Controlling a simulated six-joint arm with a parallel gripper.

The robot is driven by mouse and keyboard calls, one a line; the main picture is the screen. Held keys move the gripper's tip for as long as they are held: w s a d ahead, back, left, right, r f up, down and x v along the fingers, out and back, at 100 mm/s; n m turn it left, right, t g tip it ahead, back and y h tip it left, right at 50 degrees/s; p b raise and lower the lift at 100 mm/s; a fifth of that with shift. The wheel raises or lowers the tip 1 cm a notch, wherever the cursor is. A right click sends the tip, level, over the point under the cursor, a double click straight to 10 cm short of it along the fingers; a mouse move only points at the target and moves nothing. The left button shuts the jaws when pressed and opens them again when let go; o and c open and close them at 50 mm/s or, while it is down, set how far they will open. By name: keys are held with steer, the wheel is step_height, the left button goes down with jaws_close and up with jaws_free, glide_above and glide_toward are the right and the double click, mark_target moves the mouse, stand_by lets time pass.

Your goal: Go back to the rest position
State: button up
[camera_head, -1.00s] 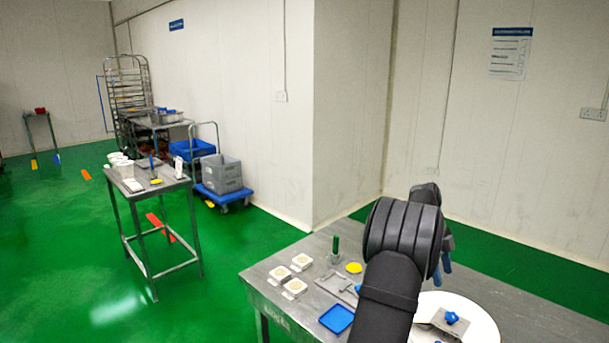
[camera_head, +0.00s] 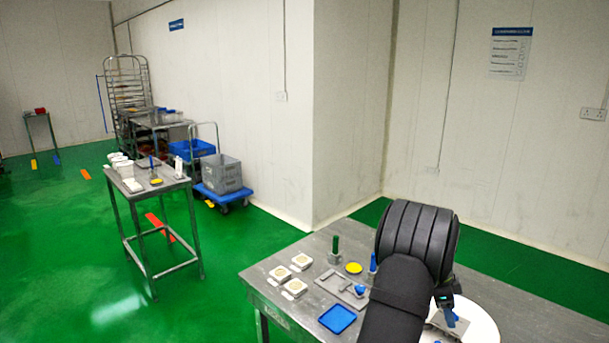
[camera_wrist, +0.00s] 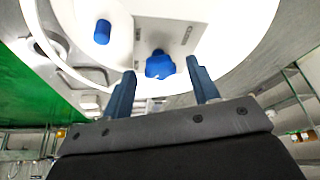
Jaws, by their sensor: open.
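My gripper (camera_head: 450,318) hangs over the white round disc (camera_head: 487,318) at the right of the near table. In the wrist view my gripper (camera_wrist: 161,69) is open and empty, with two blue fingers apart. A blue knob (camera_wrist: 159,65) on a metal plate (camera_wrist: 170,35) shows between and beyond the fingertips, on the white disc (camera_wrist: 245,30). The gap to the knob is hard to judge. A blue cylinder (camera_wrist: 103,32) is to its left. My arm hides part of the disc in the head view.
The near metal table (camera_head: 540,310) also carries several white square pieces (camera_head: 301,261), a grey tray (camera_head: 340,285), a blue tray (camera_head: 337,319), a yellow disc (camera_head: 354,268) and a green-handled tool (camera_head: 335,246). A wall (camera_head: 500,130) stands behind. Space above the table looks clear.

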steer(key=shift+s+n+t, duration=0.1)
steer(key=shift+n+t, duration=0.2)
steer(key=shift+n, duration=0.4)
steer(key=shift+v, duration=0.8)
steer(key=shift+a, duration=0.1)
